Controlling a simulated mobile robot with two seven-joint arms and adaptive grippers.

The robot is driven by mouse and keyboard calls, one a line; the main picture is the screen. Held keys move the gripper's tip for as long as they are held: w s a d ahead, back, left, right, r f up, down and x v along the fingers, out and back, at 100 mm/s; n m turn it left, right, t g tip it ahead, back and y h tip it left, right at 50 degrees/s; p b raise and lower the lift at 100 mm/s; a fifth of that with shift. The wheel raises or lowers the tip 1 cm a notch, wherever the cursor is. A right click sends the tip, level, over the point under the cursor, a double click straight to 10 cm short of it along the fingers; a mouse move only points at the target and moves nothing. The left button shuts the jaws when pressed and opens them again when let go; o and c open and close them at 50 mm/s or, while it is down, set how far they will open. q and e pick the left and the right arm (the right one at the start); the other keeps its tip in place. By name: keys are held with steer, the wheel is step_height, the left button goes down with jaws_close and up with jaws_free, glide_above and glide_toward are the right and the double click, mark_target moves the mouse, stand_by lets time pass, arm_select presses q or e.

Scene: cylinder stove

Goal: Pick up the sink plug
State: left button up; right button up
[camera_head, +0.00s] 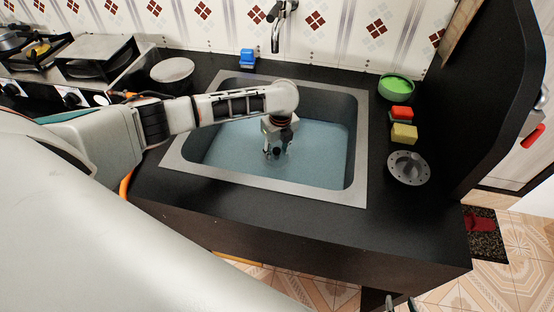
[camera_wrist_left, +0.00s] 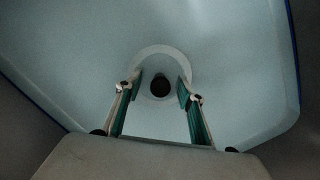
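The sink (camera_head: 335,185) holds bluish water. In the left wrist view a pale drain ring (camera_wrist_left: 160,50) lies at the sink's bottom, with a dark round piece (camera_wrist_left: 160,87) at its centre that looks like the sink plug. My left gripper (camera_head: 276,154) points down into the sink. In the left wrist view its two fingers (camera_wrist_left: 160,95) are apart on either side of the dark piece, with nothing visible held; contact cannot be told. In the head view the plug is hidden by the gripper. My right gripper (camera_head: 400,304) shows only its separated tips at the bottom edge.
A grey perforated disc with a knob (camera_head: 408,168), a yellow sponge (camera_head: 404,135), a red sponge (camera_head: 401,113) and a green bowl (camera_head: 396,86) are right of the sink. A faucet (camera_head: 276,35) and blue item (camera_head: 247,57) are behind it. A stove (camera_head: 75,95) is left.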

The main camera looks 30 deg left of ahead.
arm_select(q)
steer(key=shift+r, duration=0.1)
jaws_close()
